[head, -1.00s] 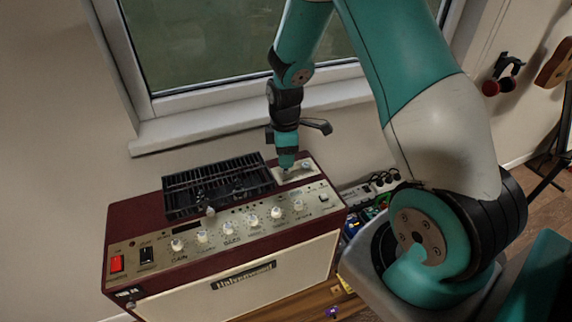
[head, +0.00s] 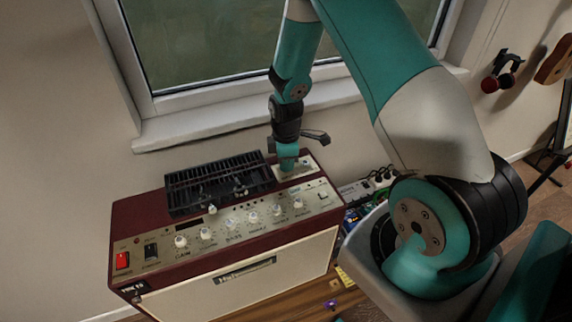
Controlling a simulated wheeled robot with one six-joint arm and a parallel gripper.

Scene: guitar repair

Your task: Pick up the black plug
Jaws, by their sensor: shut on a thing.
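My gripper (head: 288,166) points down at the metal jack plate on the top right rear of the maroon amplifier (head: 150,209). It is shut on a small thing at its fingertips. That thing is almost wholly hidden by the fingers, and I take it to be the black plug. I cannot tell whether it still touches the plate. The amplifier stands upright, with its cream front facing me.
A black slotted tray (head: 219,184) lies on top of the amplifier, left of my gripper. White knobs (head: 254,217) and a red switch (head: 122,260) line the front panel. A power strip with black plugs (head: 379,178) lies to the right. The window sill (head: 205,121) is behind.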

